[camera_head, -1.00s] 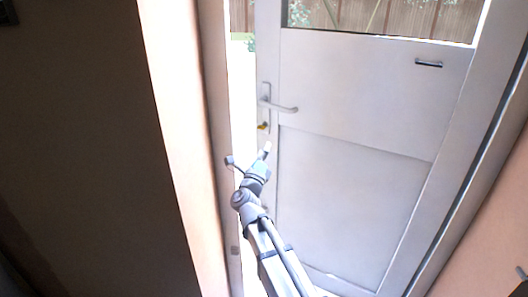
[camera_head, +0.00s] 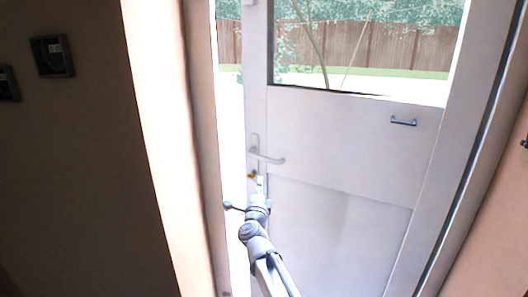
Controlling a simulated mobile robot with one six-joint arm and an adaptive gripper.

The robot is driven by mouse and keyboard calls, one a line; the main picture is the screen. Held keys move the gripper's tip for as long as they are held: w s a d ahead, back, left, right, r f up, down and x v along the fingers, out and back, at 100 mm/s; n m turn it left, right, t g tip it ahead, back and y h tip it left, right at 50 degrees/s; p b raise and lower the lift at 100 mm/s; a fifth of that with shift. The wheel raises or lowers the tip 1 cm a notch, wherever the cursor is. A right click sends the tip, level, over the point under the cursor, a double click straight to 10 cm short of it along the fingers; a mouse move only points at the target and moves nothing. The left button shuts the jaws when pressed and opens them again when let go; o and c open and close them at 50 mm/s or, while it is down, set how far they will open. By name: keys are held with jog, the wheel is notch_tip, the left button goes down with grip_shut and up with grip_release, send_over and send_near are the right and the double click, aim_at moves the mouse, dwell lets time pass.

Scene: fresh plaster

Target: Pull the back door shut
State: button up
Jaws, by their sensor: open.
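The back door (camera_head: 330,135) is pale grey-white, with a window in its upper part and a flat panel below. It stands ajar; a bright gap shows between its left edge and the frame post (camera_head: 203,150). A lever handle (camera_head: 267,156) is on its left side, with a brass-coloured lock part (camera_head: 252,175) below. A small bar handle (camera_head: 403,121) is at the right. My gripper (camera_head: 257,190) is open and appears just below the lever handle, near the door's left edge. Whether it touches the door I cannot tell. My arm hides part of the lower door edge.
The frame post and a dark wall fill the left, with small square wall fixtures (camera_head: 52,56). A pinkish wall (camera_head: 480,225) is at the right. A wooden fence (camera_head: 385,48) and greenery show outside through the window.

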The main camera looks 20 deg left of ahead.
aim_at(264, 159)
jog(key=shift+r+n, duration=0.15)
jog(key=shift+n, duration=0.15)
jog(key=shift+w, duration=0.15)
jog(key=p+x, duration=0.3)
jog(key=x, duration=1)
jog(key=shift+w+a, duration=0.15)
jog(key=shift+w, duration=0.1)
grip_shut()
dwell(0.4)
